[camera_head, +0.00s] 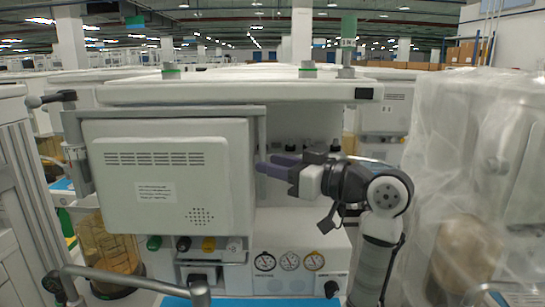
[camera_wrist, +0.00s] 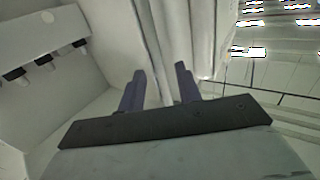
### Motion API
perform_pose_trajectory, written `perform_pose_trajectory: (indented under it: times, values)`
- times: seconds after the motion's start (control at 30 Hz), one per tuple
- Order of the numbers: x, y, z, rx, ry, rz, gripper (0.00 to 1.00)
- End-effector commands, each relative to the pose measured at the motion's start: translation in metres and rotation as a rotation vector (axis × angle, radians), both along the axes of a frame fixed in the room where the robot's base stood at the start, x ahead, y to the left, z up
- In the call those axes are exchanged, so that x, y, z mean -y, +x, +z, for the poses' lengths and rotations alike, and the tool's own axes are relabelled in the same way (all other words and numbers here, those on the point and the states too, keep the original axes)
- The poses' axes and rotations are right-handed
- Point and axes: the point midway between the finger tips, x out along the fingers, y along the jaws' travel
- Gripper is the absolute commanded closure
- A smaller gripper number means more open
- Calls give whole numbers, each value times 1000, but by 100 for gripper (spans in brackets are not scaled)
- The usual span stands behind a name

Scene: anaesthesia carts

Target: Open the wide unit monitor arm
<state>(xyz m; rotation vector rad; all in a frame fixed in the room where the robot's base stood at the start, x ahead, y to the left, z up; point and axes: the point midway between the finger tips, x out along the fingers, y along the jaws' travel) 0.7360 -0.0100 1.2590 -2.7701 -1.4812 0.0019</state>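The monitor (camera_head: 170,185), a pale grey box with vent slots, a label and a speaker grille, faces me in front of the wide cart unit. A grey arm bar (camera_head: 180,111) runs along its top from a joint (camera_head: 75,155) at the left. My gripper (camera_head: 264,163) is at the monitor's right edge, fingers pointing left. In the wrist view, the gripper's purple fingers (camera_wrist: 160,73) are apart, with a pale upright edge (camera_wrist: 172,40) showing beyond and between them. I cannot tell whether they touch it. Nothing is visibly gripped.
Gauges (camera_head: 289,261) and coloured knobs (camera_head: 183,244) sit below the monitor. A grey handrail (camera_head: 130,281) crosses the lower left. A plastic-wrapped unit (camera_head: 475,180) stands close on the right. Another cart (camera_head: 15,180) borders the left. A shelf top (camera_head: 230,93) lies above.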

Motion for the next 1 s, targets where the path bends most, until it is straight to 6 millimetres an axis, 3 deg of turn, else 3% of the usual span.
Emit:
perform_pose_trajectory:
  times: [0.4,0.7,1.0]
  values:
    - [-9,6,-1,-1,-1,-1,66]
    - [-9,6,-1,0,0,-1,100]
    - [-9,6,0,0,0,-2,100]
